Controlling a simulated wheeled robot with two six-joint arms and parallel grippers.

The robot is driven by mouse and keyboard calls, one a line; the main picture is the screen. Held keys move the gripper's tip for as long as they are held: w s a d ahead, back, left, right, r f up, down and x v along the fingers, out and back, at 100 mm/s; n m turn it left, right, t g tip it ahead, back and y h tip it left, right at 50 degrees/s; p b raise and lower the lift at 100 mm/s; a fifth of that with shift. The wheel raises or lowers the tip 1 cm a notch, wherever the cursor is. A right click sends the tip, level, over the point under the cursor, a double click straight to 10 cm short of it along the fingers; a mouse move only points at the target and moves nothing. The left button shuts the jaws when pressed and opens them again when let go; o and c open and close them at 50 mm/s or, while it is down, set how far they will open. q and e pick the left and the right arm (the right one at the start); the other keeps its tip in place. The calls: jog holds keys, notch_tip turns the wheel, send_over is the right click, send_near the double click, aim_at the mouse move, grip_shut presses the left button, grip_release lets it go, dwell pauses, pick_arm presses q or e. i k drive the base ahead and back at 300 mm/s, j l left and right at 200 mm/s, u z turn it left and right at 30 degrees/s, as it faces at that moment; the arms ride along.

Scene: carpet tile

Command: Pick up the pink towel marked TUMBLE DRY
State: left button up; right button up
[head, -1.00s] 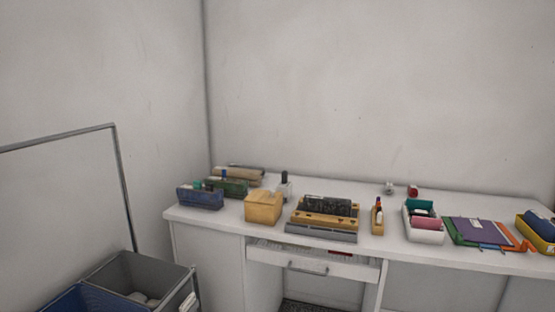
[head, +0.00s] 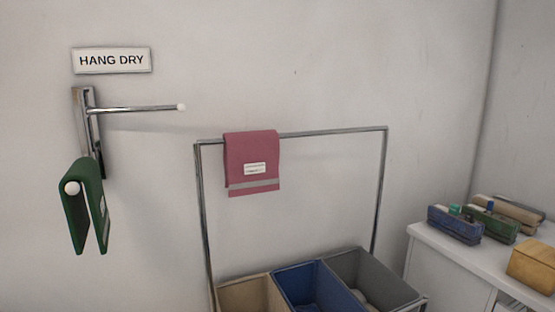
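A pink towel (head: 252,160) hangs folded over the top bar of a metal rack frame, left of the bar's middle. It has a small white label with print too small to read, and a grey stripe near its lower edge. Neither of my grippers is in the head view.
Below the bar stand a beige bin (head: 243,294), a blue bin (head: 305,290) and a grey bin (head: 375,280). A green towel (head: 76,205) hangs on a wall rail under a HANG DRY sign (head: 111,60). A white desk (head: 440,262) with boxes stands at right.

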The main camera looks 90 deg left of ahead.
aim_at(251, 158)
jog(key=u, duration=2.9)
jog(key=l, duration=0.45)
jog(key=k+l+u, duration=0.1)
jog(key=l, duration=0.35)
